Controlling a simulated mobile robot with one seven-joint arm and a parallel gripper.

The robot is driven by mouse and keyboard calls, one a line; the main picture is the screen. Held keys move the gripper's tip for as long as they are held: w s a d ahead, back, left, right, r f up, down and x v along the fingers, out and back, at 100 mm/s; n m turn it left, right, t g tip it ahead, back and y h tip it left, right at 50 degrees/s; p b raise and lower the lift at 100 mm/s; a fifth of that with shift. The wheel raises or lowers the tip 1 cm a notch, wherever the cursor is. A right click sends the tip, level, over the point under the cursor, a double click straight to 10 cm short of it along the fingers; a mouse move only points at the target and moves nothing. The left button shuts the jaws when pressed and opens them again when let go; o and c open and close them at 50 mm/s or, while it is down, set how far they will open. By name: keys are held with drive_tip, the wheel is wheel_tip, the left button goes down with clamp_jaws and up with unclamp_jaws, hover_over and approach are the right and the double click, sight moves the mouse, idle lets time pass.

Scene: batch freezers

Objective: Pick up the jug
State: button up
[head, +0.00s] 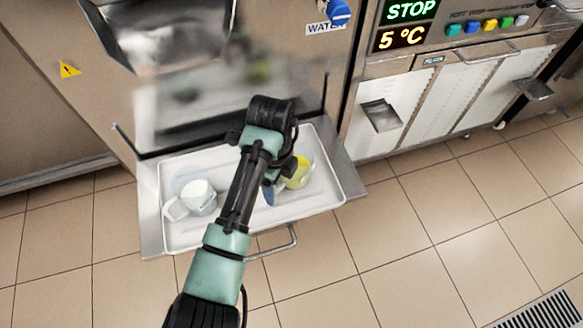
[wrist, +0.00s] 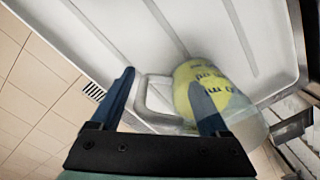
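A clear jug (wrist: 245,122) with a looped handle (wrist: 142,98) is in the wrist view. A yellow thing with dark writing (wrist: 205,88) shows in or through it. In the head view this jug (head: 306,158) is on the right of the white tray, partly hidden by my arm. My gripper (wrist: 162,80) is open, its two blue fingers apart. The handle appears between the fingers, and the right finger overlaps the jug's body in the picture. I cannot tell whether they touch. In the head view one blue finger of my gripper (head: 269,194) shows beside the jug.
A white jug-like vessel with a handle (head: 200,198) stands on the left of the tray (head: 328,193). The tray sits on a metal shelf below a machine front (head: 300,40). A metal bar (head: 280,243) sticks out in front.

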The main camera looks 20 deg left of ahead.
clamp_jaws()
drive_tip(key=shift+r, duration=0.1)
idle(0.4)
drive_tip(key=shift+r+p, duration=1.65)
drive_tip(key=shift+r, duration=3.25)
